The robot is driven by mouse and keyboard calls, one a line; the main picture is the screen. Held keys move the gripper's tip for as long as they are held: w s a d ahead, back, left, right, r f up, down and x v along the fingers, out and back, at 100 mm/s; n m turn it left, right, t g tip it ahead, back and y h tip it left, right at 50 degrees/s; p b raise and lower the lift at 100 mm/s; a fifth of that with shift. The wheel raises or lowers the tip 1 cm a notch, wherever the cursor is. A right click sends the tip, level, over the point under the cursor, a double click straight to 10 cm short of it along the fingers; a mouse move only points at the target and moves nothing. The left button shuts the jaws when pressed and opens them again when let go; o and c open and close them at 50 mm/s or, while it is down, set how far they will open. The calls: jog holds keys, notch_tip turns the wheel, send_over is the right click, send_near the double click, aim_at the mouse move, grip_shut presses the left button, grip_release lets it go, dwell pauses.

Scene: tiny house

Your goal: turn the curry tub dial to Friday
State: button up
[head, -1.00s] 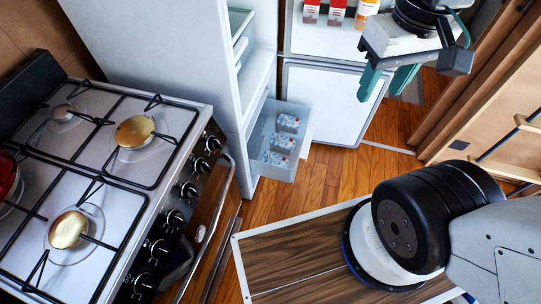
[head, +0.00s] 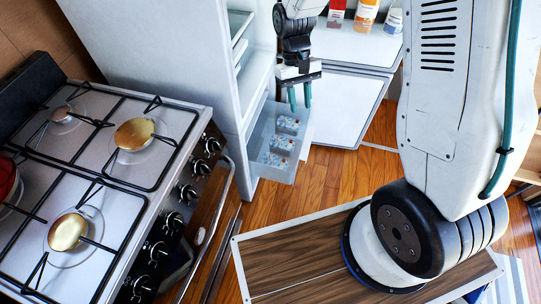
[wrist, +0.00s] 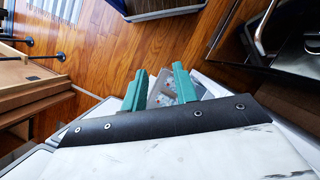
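A translucent drawer (head: 287,176) is pulled out at the bottom of the open fridge. Several small pale tubs with red marks (head: 281,144) lie in it. They are too small to tell which is the curry tub, and no dial or day name can be read. My gripper (head: 300,97) hangs over the drawer's far end, with its two green fingers apart and nothing seen between them. In the wrist view, the open fingers (wrist: 160,86) hide part of the drawer, and a tub (wrist: 185,88) shows partly behind the right finger.
The fridge wall (head: 170,50) stands left of the drawer. A stove (head: 90,190) with knobs and an oven handle is at the left. A white shelf (head: 352,42) at the back bears several containers. Wooden floor (head: 325,178) is clear right of the drawer.

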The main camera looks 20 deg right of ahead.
jog(key=w+a+f, duration=0.1)
jog(key=w+f, duration=0.3)
jog(key=f, duration=0.9)
jog(key=t, duration=0.4)
send_over(270, 157)
jog(key=shift+n, duration=0.3)
jog(key=f, duration=2.8)
jog(key=shift+s+d+f, duration=0.15)
jog(key=shift+s, duration=0.15)
jog(key=shift+w+f+t, duration=0.15)
jog(key=shift+t, duration=0.15)
notch_tip(270, 157, down, 8)
jog(key=shift+r, duration=0.25)
grip_shut()
